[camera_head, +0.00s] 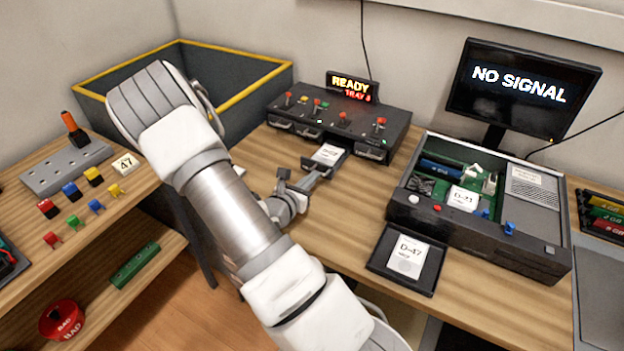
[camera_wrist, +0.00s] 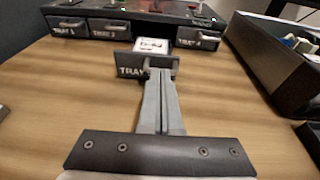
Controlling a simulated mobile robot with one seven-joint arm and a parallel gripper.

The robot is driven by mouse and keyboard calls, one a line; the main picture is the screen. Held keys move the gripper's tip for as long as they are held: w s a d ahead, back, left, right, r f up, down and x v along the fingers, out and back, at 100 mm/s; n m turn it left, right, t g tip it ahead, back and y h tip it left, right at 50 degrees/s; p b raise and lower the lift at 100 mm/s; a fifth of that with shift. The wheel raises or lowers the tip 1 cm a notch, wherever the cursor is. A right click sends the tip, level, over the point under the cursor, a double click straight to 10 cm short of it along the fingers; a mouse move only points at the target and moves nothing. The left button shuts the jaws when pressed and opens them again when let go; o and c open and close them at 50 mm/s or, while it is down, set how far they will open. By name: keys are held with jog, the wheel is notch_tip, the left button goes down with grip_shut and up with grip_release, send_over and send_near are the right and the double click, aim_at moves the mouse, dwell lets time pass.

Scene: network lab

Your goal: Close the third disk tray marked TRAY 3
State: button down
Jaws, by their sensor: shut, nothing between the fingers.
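The third tray of the black disk unit (camera_head: 350,128) is pulled out toward me, and a white-labelled disk (camera_head: 327,154) lies in it. In the wrist view the tray's front panel (camera_wrist: 126,61) reads "TRAY"; my fingers hide the number. The trays at its sides, TRAY 1 (camera_wrist: 66,28), TRAY 2 (camera_wrist: 108,30) and TRAY 4 (camera_wrist: 197,37), are flush in the unit. My gripper (camera_head: 318,172) is shut and empty.
An open computer case (camera_head: 482,227) stands right of the tray, with a black caddy labelled D-47 (camera_head: 405,256) in front of it. A monitor (camera_head: 522,85) reads NO SIGNAL. A display (camera_head: 351,86) on the unit reads READY, TRAY 3. A yellow-rimmed bin (camera_head: 235,100) stands left.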

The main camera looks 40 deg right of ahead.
aim_at(335, 157)
jog(key=shift+d, duration=0.1)
jog(key=r+x, duration=0.1)
jog(key=x, duration=0.3)
jog(key=r+b+x, duration=0.1)
jog(key=x, duration=0.4)
jog(key=r+b+x, duration=0.1)
jog(key=x, duration=0.3)
jog(key=shift+w+d+f, duration=0.1)
jog(key=shift+w+d, duration=0.05)
jog(key=shift+d, duration=0.45)
jog(key=shift+w+d+r, duration=0.1)
jog(key=shift+d+r, duration=0.15)
jog(key=shift+r, duration=0.1)
